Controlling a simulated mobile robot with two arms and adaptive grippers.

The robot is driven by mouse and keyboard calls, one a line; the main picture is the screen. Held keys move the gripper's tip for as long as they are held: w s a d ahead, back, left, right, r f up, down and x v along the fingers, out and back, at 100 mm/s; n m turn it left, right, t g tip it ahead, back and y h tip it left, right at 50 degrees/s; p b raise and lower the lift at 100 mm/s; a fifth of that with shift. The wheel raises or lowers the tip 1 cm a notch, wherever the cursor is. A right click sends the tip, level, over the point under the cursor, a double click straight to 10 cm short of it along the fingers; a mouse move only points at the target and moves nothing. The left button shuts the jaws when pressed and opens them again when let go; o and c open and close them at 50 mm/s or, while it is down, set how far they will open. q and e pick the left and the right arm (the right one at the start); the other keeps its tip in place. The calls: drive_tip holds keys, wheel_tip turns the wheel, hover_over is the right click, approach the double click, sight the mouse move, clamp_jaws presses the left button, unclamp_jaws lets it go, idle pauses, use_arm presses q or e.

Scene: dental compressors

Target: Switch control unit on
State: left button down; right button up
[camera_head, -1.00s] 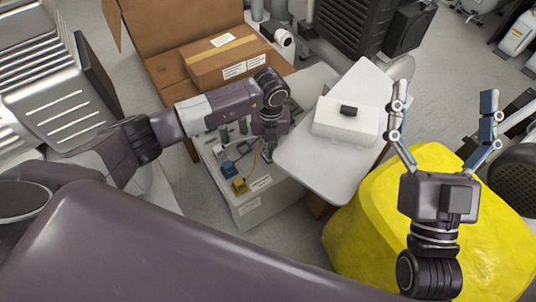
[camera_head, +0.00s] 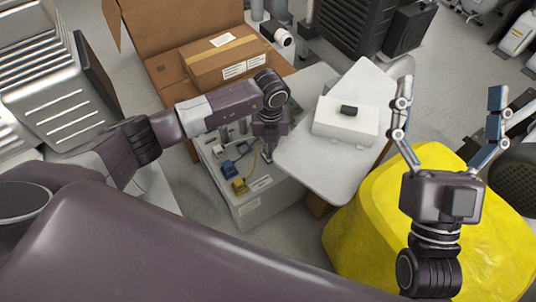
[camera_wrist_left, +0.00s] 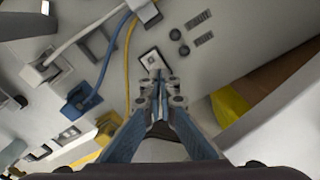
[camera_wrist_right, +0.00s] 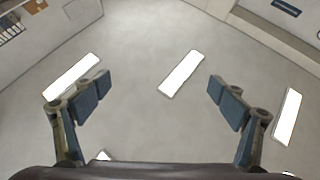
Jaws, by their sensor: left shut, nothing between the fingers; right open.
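The control unit (camera_head: 255,207) is a pale grey box in the head view, below the cardboard box, with a blue plug (camera_head: 229,168) and a yellow plug (camera_head: 239,186) on its top. My left gripper (camera_head: 267,157) points down over its right part and partly hides it. In the left wrist view, the shut, empty left fingertips (camera_wrist_left: 159,75) are at the lower edge of a small framed plate (camera_wrist_left: 152,60) on the panel. I cannot tell whether they touch it or whether it is the switch. My right gripper (camera_head: 450,92) is open and empty, pointing up.
A white flap (camera_head: 310,165) with a white box (camera_head: 345,122) and a small black piece lies right of the unit. A yellow bulky object (camera_head: 375,235) stands below my right gripper. A cardboard box (camera_head: 225,62) is behind. Cables (camera_wrist_left: 98,70) cross the panel beside my left fingers.

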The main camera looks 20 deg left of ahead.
use_arm(q)
drive_tip(key=shift+f, duration=0.3)
use_arm(e)
drive_tip(key=shift+s+r+t+y, duration=0.4)
drive_tip(key=shift+s+r, duration=0.15)
idle(0.3)
drive_tip(key=shift+s+d+r, duration=0.1)
drive_tip(key=shift+s+r, duration=0.05)
drive_tip(key=shift+r, duration=0.05)
